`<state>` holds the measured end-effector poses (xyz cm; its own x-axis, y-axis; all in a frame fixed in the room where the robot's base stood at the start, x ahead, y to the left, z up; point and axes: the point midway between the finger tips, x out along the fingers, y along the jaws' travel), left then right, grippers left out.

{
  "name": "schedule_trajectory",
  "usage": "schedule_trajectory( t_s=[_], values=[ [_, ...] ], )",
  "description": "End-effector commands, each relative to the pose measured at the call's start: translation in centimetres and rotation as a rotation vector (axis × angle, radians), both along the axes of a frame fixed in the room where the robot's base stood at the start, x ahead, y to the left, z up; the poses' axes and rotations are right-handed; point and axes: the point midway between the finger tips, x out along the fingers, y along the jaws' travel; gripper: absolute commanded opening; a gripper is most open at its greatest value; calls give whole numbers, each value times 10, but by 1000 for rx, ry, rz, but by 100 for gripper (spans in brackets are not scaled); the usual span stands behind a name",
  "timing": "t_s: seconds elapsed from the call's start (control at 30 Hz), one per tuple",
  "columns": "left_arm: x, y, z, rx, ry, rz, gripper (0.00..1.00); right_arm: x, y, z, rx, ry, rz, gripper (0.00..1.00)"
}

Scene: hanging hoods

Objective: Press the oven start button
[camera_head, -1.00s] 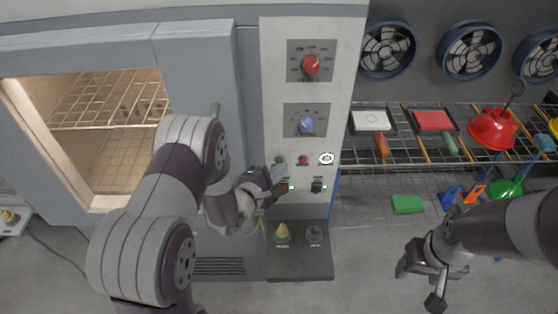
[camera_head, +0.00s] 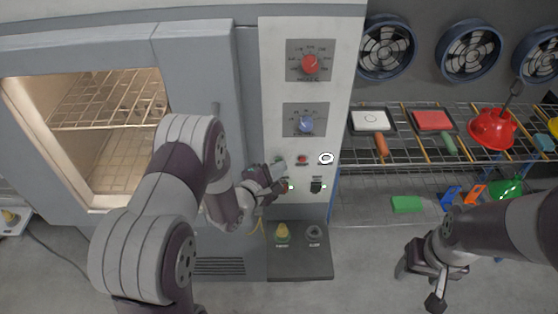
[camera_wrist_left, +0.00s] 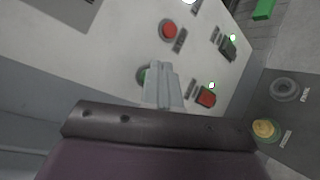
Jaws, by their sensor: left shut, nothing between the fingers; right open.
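The oven's control panel (camera_head: 270,90) carries a red dial (camera_head: 310,64), a blue dial (camera_head: 306,123) and a row of small buttons. A green button (camera_wrist_left: 141,76) shows in the left wrist view, partly hidden behind the fingertips of my left gripper (camera_wrist_left: 163,85). My right gripper (camera_head: 425,275) is open and empty at lower right.
The oven (camera_head: 195,60) has a lit window at left. A red switch (camera_wrist_left: 206,97) and a black switch (camera_head: 316,186) sit below the buttons. A yellow knob (camera_head: 282,232) is on the lower ledge. A wire rack (camera_head: 400,157) with utensils stands at right.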

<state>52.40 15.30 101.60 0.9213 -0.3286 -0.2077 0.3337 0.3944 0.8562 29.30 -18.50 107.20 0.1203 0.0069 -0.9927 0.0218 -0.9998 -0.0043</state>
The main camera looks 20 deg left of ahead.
Motion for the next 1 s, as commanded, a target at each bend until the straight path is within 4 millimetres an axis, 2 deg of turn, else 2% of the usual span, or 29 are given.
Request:
schedule_trajectory(
  t_s=[0.4, 1.0],
  values=[
    [8, 4, 4, 2, -14, 7, 0, 0, 0, -1, 0, 0, 0, 60],
    [6, 5, 8, 2, -21, 10, 0, 0, 0, 2, 0, 0, 0, 60]
  ],
)
